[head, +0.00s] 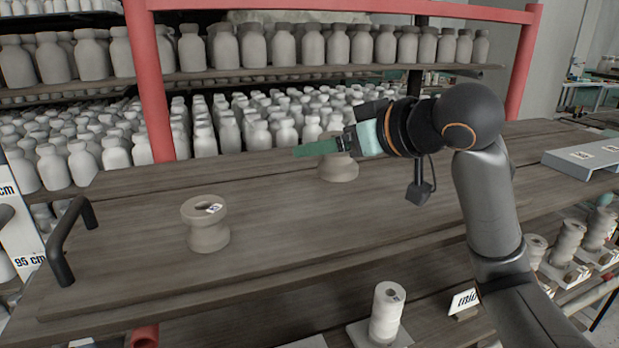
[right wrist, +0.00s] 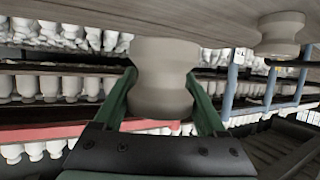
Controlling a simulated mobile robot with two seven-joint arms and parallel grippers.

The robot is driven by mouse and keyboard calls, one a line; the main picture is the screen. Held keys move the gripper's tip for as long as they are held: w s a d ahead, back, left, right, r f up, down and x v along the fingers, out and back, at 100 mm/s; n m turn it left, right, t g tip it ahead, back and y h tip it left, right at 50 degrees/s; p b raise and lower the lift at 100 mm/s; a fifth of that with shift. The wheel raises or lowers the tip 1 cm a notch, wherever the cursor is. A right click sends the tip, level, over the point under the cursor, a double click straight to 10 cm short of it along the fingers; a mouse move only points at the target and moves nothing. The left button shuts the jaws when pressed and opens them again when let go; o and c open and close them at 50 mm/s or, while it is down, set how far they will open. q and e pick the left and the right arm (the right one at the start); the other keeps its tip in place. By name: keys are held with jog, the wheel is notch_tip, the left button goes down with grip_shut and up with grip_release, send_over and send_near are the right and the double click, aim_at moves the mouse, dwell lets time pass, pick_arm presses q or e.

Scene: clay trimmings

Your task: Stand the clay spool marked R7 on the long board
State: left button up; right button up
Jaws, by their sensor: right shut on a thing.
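The long board (head: 130,265) is a wide brown wooden shelf across the middle of the head view. My right gripper (head: 322,148) is shut on a grey clay spool (head: 340,170), with its green fingers around the waist. The held spool is upright at the back half of the board, its base seemingly at the surface; I cannot tell whether it touches. In the right wrist view this spool (right wrist: 163,85) fills the space between the fingers. Its mark is hidden. A second spool (head: 207,232) stands at the front left of the board with a small label on top, too small to read. My left gripper is out of view.
Shelves of pale bottles (head: 240,48) stand behind the board, framed by red posts (head: 148,80). A black handle (head: 68,240) is at the board's left end. Below, a stack of spools (head: 387,312) and more stacks (head: 567,242) stand at the front right. The board's middle is clear.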

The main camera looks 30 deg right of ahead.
aim_at(310, 201)
jog(key=w+f, duration=0.1)
jog(key=f, duration=0.1)
jog(key=w+f, duration=0.1)
jog(key=shift+w+a+f, duration=0.15)
jog(key=shift+w+a, duration=0.1)
jog(key=shift+w, duration=0.1)
jog(key=shift+w+a+f, duration=0.1)
jog(key=shift+w+f, duration=0.05)
jog(key=shift+f, duration=0.4)
jog(key=shift+w+f, duration=0.15)
jog(key=shift+f, duration=1.1)
jog(key=shift+f, duration=0.15)
jog(key=o, duration=1.6)
